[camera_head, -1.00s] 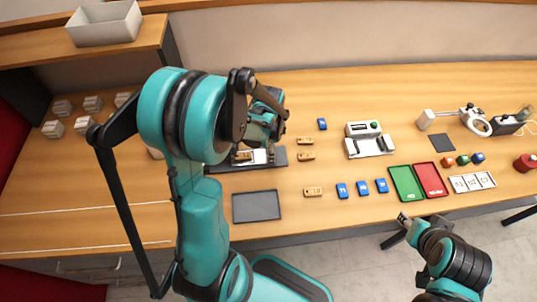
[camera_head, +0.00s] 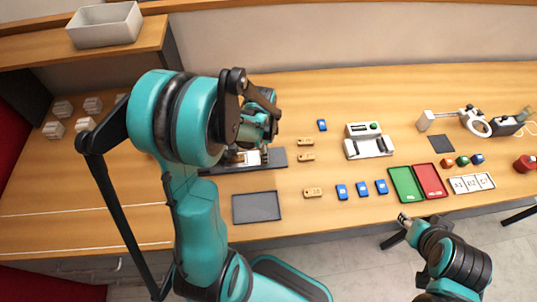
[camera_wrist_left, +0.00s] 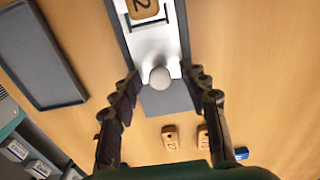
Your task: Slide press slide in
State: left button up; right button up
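The slide is a white carriage (camera_wrist_left: 158,42) on a dark grey base (camera_head: 222,168) and carries a wooden tag marked 2 (camera_wrist_left: 146,8). A round pale knob (camera_wrist_left: 159,78) stands at the end of the carriage. My left gripper (camera_wrist_left: 166,88) is open over the slide, with one finger on each side of the knob and a gap to both. In the head view the left gripper (camera_head: 255,155) is at the slide, which my arm partly hides. My right gripper (camera_head: 404,219) is low at the right, off the table's front edge, too small to read.
A grey tray (camera_head: 256,206) lies in front of the slide. Wooden tags (camera_head: 306,157) and blue tags (camera_head: 362,188) lie to the right. A white device (camera_head: 368,140), a green tray (camera_head: 405,184) and a red tray (camera_head: 430,181) are farther right.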

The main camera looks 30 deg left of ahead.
pick_arm(q)
notch_tip(320, 180, up, 6)
jog(key=p, duration=0.4)
jog(key=shift+r, duration=0.2)
